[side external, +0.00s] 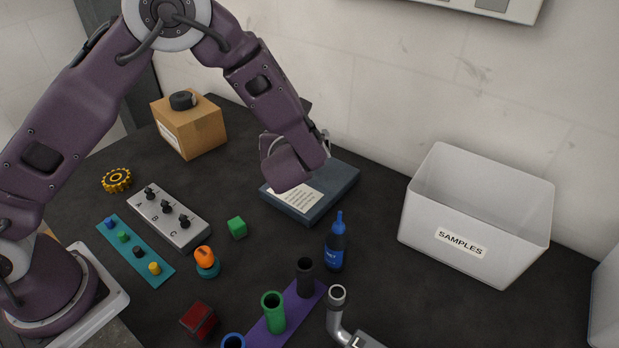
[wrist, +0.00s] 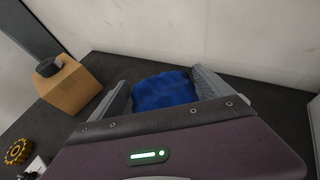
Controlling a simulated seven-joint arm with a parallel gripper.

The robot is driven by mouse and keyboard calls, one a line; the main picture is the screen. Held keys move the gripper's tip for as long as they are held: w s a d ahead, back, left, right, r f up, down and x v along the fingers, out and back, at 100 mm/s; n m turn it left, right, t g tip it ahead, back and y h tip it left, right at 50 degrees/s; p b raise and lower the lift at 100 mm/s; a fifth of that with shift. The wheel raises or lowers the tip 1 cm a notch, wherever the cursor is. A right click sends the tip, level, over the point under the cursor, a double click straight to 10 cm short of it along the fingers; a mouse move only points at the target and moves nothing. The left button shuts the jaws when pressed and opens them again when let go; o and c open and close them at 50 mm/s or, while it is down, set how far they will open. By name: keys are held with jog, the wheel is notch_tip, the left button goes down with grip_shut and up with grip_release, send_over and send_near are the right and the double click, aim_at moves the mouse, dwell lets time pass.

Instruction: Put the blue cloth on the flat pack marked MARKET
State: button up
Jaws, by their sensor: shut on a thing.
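My gripper (wrist: 163,84) is shut on a crumpled blue cloth (wrist: 165,92), which shows between its two grey fingers in the wrist view. In the side view, my gripper (side external: 297,142) is over or just behind a slate-blue flat pack (side external: 338,186) with a white label, and my wrist hides the cloth there. The label is too small to read, so I cannot confirm MARKET. I cannot tell whether the cloth touches the pack.
A cardboard box (side external: 190,130) with a black roll stands back left. A white SAMPLES bin (side external: 475,225) stands at right. A blue bottle (side external: 336,245), green cube (side external: 237,228) and switch box (side external: 168,217) are in front. The wall is close behind.

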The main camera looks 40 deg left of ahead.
jog(key=m+t+h, duration=0.1)
jog(key=m+h, duration=0.1)
send_over(322, 184)
notch_tip(322, 184, down, 9)
jog(key=shift+r, duration=0.1)
